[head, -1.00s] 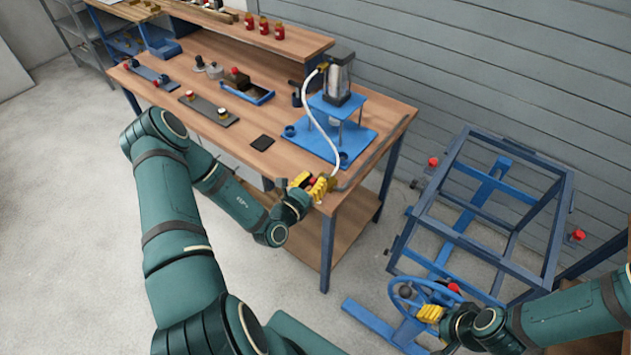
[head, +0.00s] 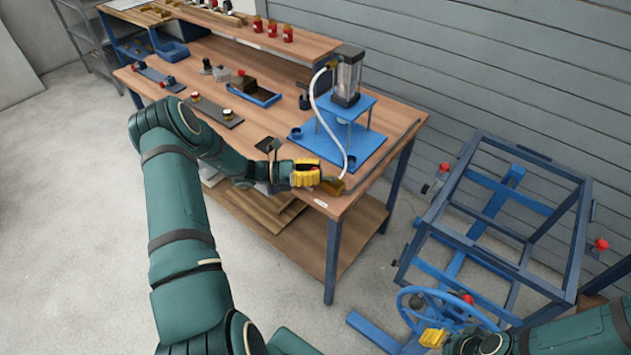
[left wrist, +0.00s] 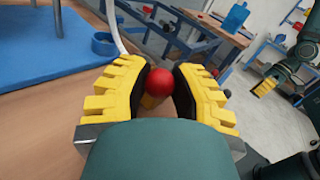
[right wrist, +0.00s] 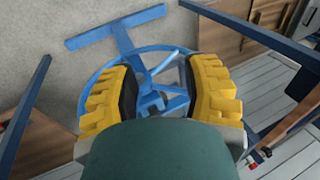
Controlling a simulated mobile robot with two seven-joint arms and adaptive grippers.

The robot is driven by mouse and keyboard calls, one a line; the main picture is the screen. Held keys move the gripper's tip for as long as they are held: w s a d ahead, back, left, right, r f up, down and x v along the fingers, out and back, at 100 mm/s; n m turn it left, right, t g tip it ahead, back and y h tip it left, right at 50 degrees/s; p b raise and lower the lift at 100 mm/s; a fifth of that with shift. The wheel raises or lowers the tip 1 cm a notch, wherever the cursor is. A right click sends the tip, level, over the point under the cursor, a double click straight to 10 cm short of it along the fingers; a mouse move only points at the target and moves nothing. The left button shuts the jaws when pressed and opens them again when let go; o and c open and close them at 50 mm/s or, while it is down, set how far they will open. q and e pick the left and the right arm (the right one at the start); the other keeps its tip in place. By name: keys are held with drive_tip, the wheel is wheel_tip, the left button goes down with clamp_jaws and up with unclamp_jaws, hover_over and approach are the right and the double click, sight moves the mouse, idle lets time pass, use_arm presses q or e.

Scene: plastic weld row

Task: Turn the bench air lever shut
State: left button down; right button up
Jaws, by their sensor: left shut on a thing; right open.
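The bench air lever's red ball knob (left wrist: 159,82) shows between the yellow fingers in the left wrist view. My left gripper (head: 308,173) is shut on this knob, low over the bench's front right corner. In the head view the fingers hide the knob, and the lever's arm cannot be made out. The brass-coloured valve body (head: 333,186) sits just right of the fingers, where the white hose (head: 331,133) comes down. My right gripper (head: 433,338) is open at the blue handwheel (head: 404,297); its spread fingers also show over the wheel in the right wrist view (right wrist: 160,95).
A blue press stand (head: 365,150) with a clear cylinder (head: 348,76) stands behind the valve. A blue frame (head: 500,248) stands on the floor at right.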

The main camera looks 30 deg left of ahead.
use_arm(q)
drive_tip(key=m+g+h+b, duration=0.1)
drive_tip(key=w+m+g+b, duration=0.1)
drive_tip(key=g, duration=0.1)
drive_tip(key=w+m+g+h+b, duration=0.1)
drive_tip(key=g, duration=0.1)
drive_tip(key=shift+a+m+h, duration=0.3)
drive_tip(key=shift+m, duration=0.1)
drive_tip(key=shift+w+r+m+g+b, duration=0.1)
drive_tip(key=shift+w+m+g+b, duration=0.1)
drive_tip(key=shift+m+g+b, duration=0.7)
drive_tip(key=shift+g+h, duration=0.3)
drive_tip(key=shift+w+r, duration=0.1)
drive_tip(key=shift+r, duration=0.05)
drive_tip(key=c, duration=0.7)
unclamp_jaws()
drive_tip(key=shift+c, duration=0.2)
drive_tip(key=shift+s+a, duration=0.35)
drive_tip(key=shift+a, duration=1.6)
drive_tip(key=shift+s+a, duration=0.3)
drive_tip(key=shift+a, duration=1.7)
drive_tip(key=shift+s+a, duration=0.35)
drive_tip(key=shift+a, duration=1.6)
